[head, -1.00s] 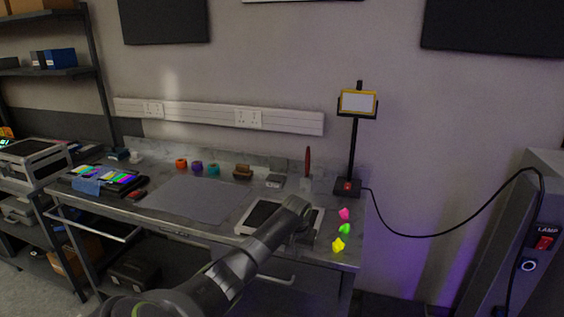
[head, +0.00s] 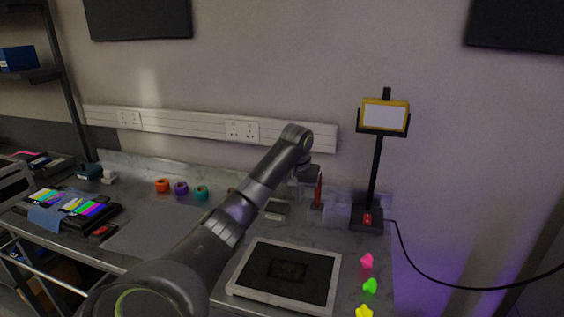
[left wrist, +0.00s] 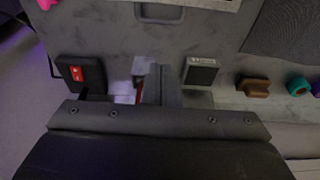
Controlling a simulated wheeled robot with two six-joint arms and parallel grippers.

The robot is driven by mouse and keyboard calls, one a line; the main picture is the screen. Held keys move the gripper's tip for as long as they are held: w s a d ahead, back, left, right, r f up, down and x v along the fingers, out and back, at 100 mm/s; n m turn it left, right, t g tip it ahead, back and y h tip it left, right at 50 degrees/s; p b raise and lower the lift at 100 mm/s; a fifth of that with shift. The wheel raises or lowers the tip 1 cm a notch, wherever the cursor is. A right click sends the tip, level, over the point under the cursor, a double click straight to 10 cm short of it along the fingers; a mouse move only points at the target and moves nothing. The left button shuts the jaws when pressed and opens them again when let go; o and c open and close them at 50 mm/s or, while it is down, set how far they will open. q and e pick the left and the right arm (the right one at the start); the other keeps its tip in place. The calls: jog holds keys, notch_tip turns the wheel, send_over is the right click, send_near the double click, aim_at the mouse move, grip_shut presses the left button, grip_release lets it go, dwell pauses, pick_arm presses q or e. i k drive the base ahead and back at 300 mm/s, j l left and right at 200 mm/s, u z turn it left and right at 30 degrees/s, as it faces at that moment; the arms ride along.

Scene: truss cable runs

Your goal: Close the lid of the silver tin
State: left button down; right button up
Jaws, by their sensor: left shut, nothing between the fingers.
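A small silver-grey box, which I take to be the silver tin (head: 277,210), stands at the back of the bench. In the left wrist view the tin (left wrist: 200,70) shows a dark face and a pale labelled strip. I cannot tell how its lid stands. My left gripper (head: 304,192) is shut and empty, just right of the tin in the head view and apart from it. In the left wrist view its fingers (left wrist: 160,78) point in beside the tin. My right gripper is not in view.
A red-handled tool (head: 318,192) stands right beside my left gripper. The lamp stand (head: 367,219) is further right. A dark-topped tray (head: 285,273) lies in front, and coloured rolls (head: 181,188) stand left. Pink, green and yellow pieces (head: 369,286) lie at the right edge.

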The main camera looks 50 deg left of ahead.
aim_at(282, 192)
jog(key=i+j, duration=0.2)
jog(key=j, duration=0.2)
jog(key=i+j, duration=0.2)
jog(key=j, duration=0.15)
jog(key=i+j, duration=0.2)
jog(key=j, duration=0.2)
